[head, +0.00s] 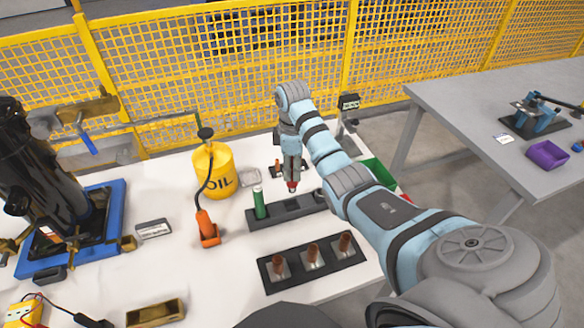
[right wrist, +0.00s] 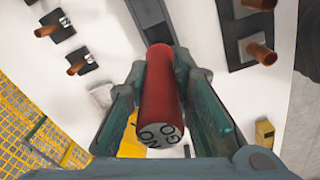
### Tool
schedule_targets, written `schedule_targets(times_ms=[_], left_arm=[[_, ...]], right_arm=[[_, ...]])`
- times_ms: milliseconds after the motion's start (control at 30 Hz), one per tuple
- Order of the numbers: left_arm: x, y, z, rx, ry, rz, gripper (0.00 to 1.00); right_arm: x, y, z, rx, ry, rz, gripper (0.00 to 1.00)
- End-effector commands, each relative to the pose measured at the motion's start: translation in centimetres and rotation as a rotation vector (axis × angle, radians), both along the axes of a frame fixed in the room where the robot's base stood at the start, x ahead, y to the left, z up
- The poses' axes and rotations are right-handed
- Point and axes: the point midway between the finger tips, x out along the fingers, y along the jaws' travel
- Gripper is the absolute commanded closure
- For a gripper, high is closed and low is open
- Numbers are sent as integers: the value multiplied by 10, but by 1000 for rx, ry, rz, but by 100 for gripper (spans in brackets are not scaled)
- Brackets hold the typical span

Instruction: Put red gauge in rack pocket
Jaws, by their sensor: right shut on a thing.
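The red gauge (right wrist: 158,85) is a red cylinder with "NO GO" on its pale end. My right gripper (right wrist: 156,75) is shut on it, one finger on each side. In the head view, the gripper (head: 291,176) points down with the gauge's red end (head: 292,186) just below the fingers, at or above the rack; contact cannot be told. The dark rack (head: 268,223) lies on the white table, with a green gauge (head: 259,204) upright at its left end. A dark strip of the rack (right wrist: 153,14) shows beyond the gauge in the wrist view. My left gripper is out of view.
A dark tray with three copper-coloured pieces (head: 312,252) lies in front of the rack. A yellow oil can (head: 212,170) and orange-based tool (head: 207,228) stand left. A green bin (head: 378,172) is right, partly behind my arm. Bare table lies between rack and tray.

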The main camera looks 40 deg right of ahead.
Motion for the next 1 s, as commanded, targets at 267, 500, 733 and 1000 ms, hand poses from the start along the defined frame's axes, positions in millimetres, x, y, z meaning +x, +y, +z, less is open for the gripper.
schedule_targets(times_ms=[267,500,733,1000], left_arm=[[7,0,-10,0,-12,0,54],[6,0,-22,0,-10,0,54],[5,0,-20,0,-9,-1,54],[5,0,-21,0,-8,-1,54]], right_arm=[[1,1,-63,0,-3,1,100],[1,1,-103,-1,-3,1,100],[2,1,-102,-1,-4,1,100],[1,1,-104,-2,-4,1,59]])
